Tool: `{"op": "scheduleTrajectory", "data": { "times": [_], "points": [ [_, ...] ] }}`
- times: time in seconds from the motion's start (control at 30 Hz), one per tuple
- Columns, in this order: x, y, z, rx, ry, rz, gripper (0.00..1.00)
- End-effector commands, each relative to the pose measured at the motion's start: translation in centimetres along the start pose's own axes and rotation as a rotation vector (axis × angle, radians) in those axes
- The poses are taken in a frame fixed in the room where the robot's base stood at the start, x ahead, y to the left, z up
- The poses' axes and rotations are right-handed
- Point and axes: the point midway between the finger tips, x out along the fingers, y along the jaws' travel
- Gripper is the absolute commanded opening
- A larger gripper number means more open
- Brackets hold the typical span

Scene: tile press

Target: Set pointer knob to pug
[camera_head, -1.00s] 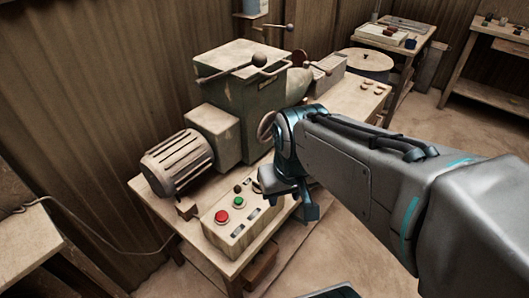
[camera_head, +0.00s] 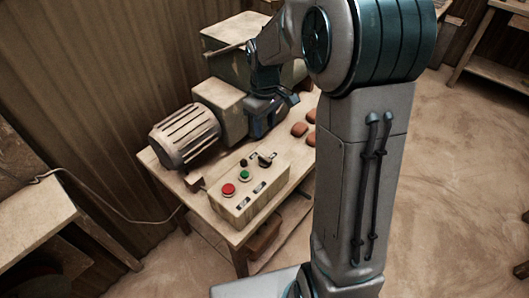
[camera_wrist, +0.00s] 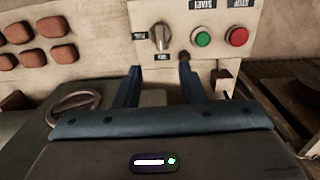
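The pointer knob (camera_head: 265,160) stands at the far right end of the top of the cream control box (camera_head: 238,207). In the wrist view the knob (camera_wrist: 160,38) is grey, its ridge lying nearly along the picture's vertical. Small dark labels sit left of it (camera_wrist: 138,36) and below it (camera_wrist: 162,57); I cannot read their words. My gripper (camera_head: 275,112) is above and behind the box, apart from the knob. In the wrist view my gripper (camera_wrist: 158,78) has its two blue fingers spread, with nothing held between them, below the knob in the picture.
A green button (camera_head: 244,175) and a red button (camera_head: 229,190) share the box with the knob. Reddish-brown blocks (camera_head: 299,129) lie on the table (camera_head: 218,230) to the right. A ribbed motor (camera_head: 184,137) and the green machine body (camera_head: 228,68) stand close to my gripper.

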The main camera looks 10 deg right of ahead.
Motion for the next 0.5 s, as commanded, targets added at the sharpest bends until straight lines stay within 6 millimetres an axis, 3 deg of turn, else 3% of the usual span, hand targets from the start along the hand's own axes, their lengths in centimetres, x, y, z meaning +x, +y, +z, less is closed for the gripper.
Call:
{"op": "scheduleTrajectory", "data": {
  "times": [0.5],
  "points": [
    [10.2,-0.2,0.1,0.001,-0.004,-0.003,0.36]
  ]
}}
